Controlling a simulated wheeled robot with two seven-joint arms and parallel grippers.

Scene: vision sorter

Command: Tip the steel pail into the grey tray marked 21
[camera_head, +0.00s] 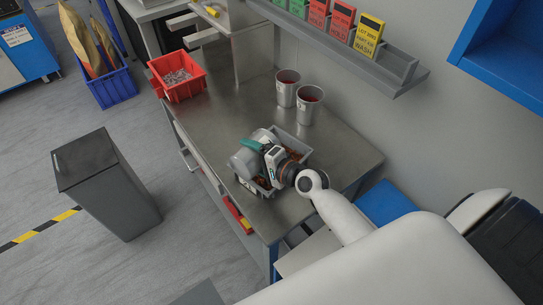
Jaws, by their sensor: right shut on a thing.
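My right gripper (262,158) is shut on a steel pail (243,161) and holds it tilted on its side over a grey tray (302,143). The tray stands on the steel bench, and brownish pieces show in it around the gripper. The gripper and pail hide much of the tray. I cannot read a number on the tray or see into the pail's mouth. My left gripper is not in view.
Two steel pails (287,88) with dark red contents stand behind the tray. A red bin (177,76) of small metal parts sits at the bench's far left. A rail of coloured cards (342,22) runs along the wall. The bench (207,119) is clear left of the tray.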

